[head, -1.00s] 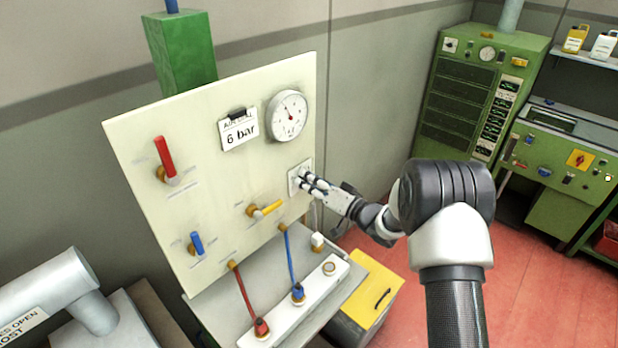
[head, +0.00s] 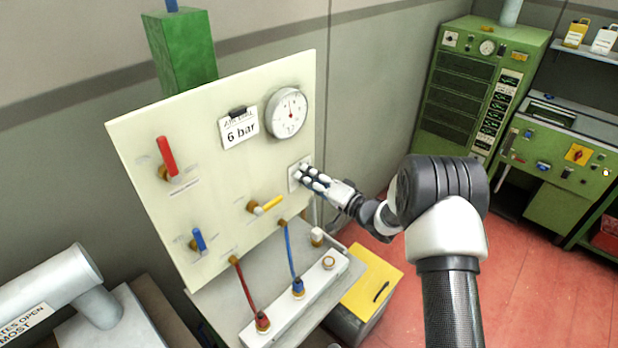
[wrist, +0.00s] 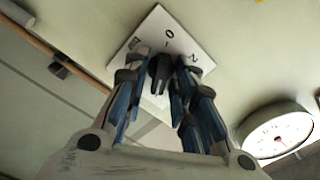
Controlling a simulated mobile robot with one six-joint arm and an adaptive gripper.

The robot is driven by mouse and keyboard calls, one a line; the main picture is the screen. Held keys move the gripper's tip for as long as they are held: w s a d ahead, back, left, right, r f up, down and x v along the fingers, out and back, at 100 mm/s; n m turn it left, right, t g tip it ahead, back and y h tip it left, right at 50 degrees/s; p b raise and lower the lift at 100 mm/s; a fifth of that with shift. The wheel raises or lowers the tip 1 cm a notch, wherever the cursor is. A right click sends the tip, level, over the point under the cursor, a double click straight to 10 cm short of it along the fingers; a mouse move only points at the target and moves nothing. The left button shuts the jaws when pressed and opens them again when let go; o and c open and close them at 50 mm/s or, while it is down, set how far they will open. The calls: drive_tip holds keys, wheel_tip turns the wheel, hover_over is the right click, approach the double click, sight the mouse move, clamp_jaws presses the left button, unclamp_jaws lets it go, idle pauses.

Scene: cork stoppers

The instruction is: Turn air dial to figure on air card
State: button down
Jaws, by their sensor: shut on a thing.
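The air dial is a dark knob (wrist: 160,72) on a white square plate (wrist: 150,30) with figures, of which 0 and 2 can be read in the wrist view. My gripper (head: 306,174) is at the plate on the panel's right side. In the wrist view, the fingers of my gripper (wrist: 160,80) are on both sides of the knob, shut on it. The air card (head: 240,128) hangs from a black clip and reads "6 bar".
The cream panel (head: 215,90) also carries a red lever (head: 166,155), a yellow lever (head: 268,205) and a blue lever (head: 198,240). Red and blue hoses run below to a white manifold (head: 318,290). A yellow-topped box (head: 370,275) stands beside it.

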drive_tip(key=c, duration=1.6)
unclamp_jaws()
drive_tip(key=shift+c, duration=0.2)
drive_tip(key=v, duration=1.2)
